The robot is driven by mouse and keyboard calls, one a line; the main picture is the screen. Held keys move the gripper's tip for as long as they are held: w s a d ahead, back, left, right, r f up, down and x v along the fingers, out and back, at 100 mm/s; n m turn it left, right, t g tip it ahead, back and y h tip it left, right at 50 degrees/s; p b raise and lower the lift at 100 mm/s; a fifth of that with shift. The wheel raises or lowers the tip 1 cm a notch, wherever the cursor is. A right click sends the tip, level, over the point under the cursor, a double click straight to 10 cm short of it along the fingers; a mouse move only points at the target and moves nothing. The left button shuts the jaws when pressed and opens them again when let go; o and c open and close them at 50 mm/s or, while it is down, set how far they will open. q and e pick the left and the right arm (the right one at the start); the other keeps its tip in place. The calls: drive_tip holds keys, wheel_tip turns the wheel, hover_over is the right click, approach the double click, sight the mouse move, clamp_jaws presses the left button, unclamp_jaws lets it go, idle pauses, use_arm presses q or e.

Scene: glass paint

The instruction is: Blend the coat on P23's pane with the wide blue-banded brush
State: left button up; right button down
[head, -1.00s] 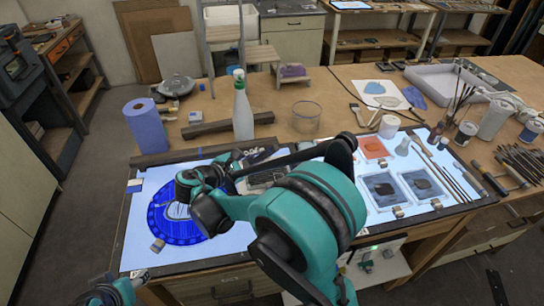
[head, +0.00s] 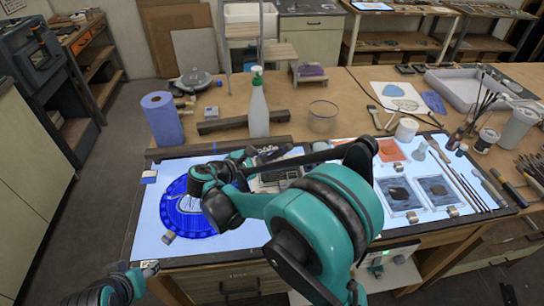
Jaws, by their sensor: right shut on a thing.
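A round blue-painted pane (head: 181,226) with a pale figure in it lies on the left part of the lit panel (head: 148,222). I cannot read a P23 label on it. My right arm reaches across the panel, and its gripper (head: 238,160) is above the panel by the pane's upper right side. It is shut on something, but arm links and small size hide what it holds. I cannot make out a blue-banded brush in it. My left gripper (head: 138,273) is low at the left, by the panel's front left corner, and its fingers are too small to judge.
Behind the panel stand a blue paper roll (head: 162,119), a spray bottle (head: 258,108) and a glass jar (head: 322,117). A dark bar (head: 222,124) lies between them. Small grey panes (head: 398,194) and thin brushes (head: 462,177) lie on the right side.

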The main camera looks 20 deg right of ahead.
drive_tip(key=shift+f, duration=0.25)
drive_tip(key=shift+f+b, duration=0.25)
drive_tip(key=shift+b, duration=0.2)
idle(0.4)
drive_tip(key=shift+s+d, duration=1.5)
drive_tip(key=shift+d, duration=4.5)
drive_tip(key=shift+w+d+r, duration=0.15)
drive_tip(key=shift+w+r, duration=0.05)
drive_tip(key=shift+w, duration=0.6)
drive_tip(key=shift+w+d+r, duration=0.2)
drive_tip(key=shift+w+r, duration=0.05)
drive_tip(key=shift+w, duration=0.6)
drive_tip(key=shift+w+d+r, duration=0.15)
drive_tip(key=shift+w+r, duration=0.05)
drive_tip(key=shift+w, duration=0.6)
